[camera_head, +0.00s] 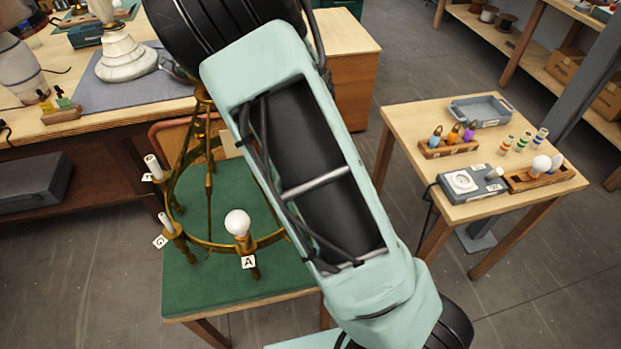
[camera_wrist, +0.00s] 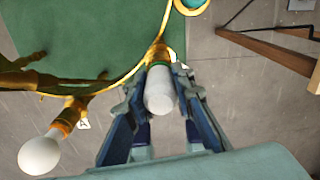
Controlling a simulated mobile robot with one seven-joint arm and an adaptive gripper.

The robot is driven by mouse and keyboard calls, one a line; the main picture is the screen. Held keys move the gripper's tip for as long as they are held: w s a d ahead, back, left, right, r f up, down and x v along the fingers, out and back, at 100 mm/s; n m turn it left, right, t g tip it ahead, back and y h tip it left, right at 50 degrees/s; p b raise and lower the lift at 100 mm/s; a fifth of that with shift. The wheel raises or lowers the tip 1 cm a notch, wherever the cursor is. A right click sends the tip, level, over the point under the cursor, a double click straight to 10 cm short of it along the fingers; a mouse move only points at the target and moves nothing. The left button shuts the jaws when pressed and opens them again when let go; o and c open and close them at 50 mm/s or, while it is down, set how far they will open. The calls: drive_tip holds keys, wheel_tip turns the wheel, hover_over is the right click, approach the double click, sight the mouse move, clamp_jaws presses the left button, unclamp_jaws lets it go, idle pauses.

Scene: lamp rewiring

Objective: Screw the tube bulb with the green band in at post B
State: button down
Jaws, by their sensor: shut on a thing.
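In the wrist view my gripper (camera_wrist: 163,98) is shut on a white tube bulb (camera_wrist: 160,97), with one finger on each side of it. In the head view my arm hides my gripper and this post.
The brass chandelier (camera_head: 211,246) stands on a green-topped table (camera_head: 205,290). Post G (camera_head: 167,224) is at its left. The right side table (camera_head: 405,118) holds a grey tray (camera_head: 480,110), a tester box (camera_head: 473,183) and several bulbs.

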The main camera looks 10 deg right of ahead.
drive_tip(key=c, duration=1.6)
unclamp_jaws()
